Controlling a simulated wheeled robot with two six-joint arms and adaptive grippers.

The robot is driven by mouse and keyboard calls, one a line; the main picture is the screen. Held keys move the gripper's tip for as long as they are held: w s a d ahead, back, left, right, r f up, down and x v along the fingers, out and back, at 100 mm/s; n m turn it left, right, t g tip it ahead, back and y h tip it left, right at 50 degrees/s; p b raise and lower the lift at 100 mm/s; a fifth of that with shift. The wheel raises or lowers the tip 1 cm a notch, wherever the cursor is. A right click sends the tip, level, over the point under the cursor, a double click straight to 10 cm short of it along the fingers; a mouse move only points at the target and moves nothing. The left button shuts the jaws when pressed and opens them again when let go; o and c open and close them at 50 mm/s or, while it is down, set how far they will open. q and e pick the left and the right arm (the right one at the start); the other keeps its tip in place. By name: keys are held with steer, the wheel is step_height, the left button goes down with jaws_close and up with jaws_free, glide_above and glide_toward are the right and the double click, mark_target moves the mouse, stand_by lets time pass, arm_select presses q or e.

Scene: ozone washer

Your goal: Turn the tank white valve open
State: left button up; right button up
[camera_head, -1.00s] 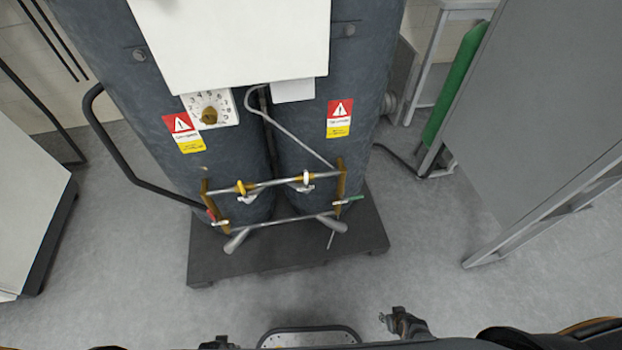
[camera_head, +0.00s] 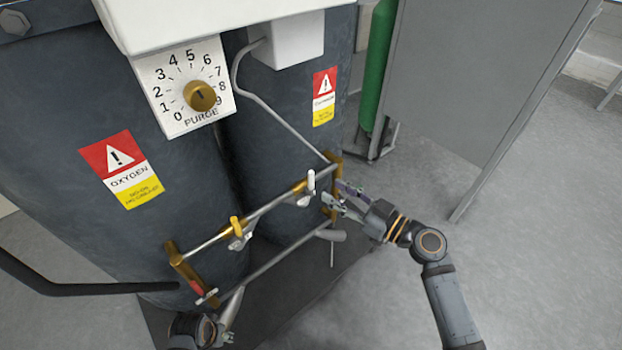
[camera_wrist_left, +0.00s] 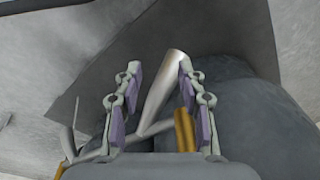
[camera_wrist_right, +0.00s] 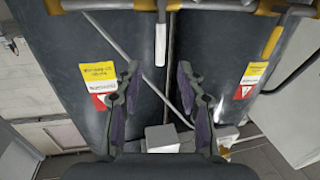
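The white valve (camera_head: 309,184) has a white lever standing up from the upper pipe, near its right end. My right gripper (camera_head: 336,195) is open, just right of the white valve, by the brass bracket. In the right wrist view the white lever (camera_wrist_right: 161,42) shows ahead of and between the open fingers (camera_wrist_right: 158,70), and nothing is held. My left gripper (camera_head: 229,317) is low at the left. In the left wrist view its fingers (camera_wrist_left: 158,76) are open, with a pale grey pipe end (camera_wrist_left: 162,85) showing between them; I cannot tell whether they touch.
A yellow valve (camera_head: 237,227) sits left of the white one on the same pipe. A red-handled valve (camera_head: 196,287) is at the lower left. Dark tanks (camera_head: 135,120) stand behind, with a purge dial (camera_head: 186,85) above. Free floor (camera_head: 510,270) lies to the right.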

mark_target(311, 178)
steer(key=x, duration=0.8)
steer(key=shift+w+a+p, duration=0.15)
steer(key=shift+a+p, duration=0.05)
steer(key=shift+p, duration=0.2)
arm_select(q)
steer(key=f, duration=0.2)
steer(key=a+f, duration=0.1)
steer(key=shift+s+f, duration=0.15)
steer(key=shift+s, duration=0.1)
arm_select(e)
jaws_close()
